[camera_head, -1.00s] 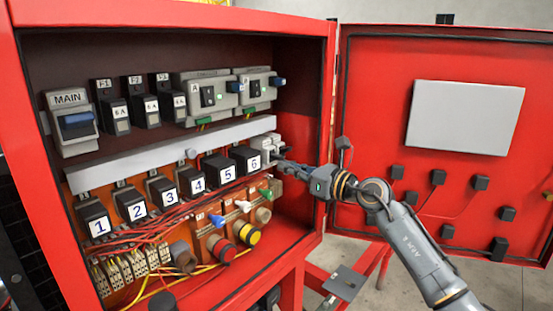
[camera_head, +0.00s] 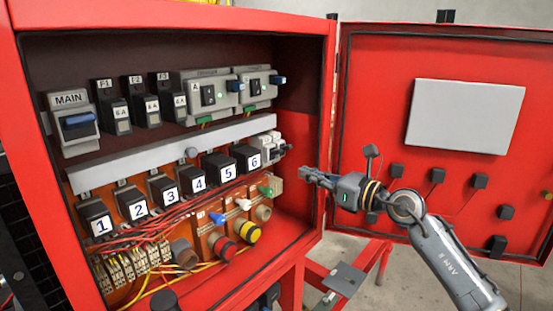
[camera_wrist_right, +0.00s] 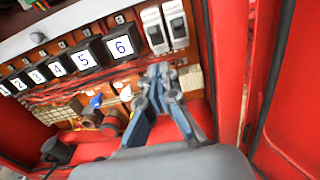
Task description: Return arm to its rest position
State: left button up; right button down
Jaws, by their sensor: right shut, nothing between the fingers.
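My right gripper (camera_head: 306,174) is shut and empty at the right edge of the red cabinet's opening, in front of the relay row's right end. Its arm comes in from the lower right. In the right wrist view the closed fingers (camera_wrist_right: 160,72) point into the cabinet, below two white breaker modules (camera_wrist_right: 164,27). They look apart from these. The relay numbered 6 (camera_head: 246,157) is left of the gripper. My left gripper is in neither view.
The red cabinet (camera_head: 170,12) stands open with its door (camera_head: 380,110) swung right, carrying a grey plate (camera_head: 465,116) and several black blocks. Inside are breakers, numbered relays, red wires and coloured knobs. A red stand (camera_head: 378,262) is below the arm.

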jog(key=shift+s+d, duration=0.25)
jog(key=shift+d, duration=0.05)
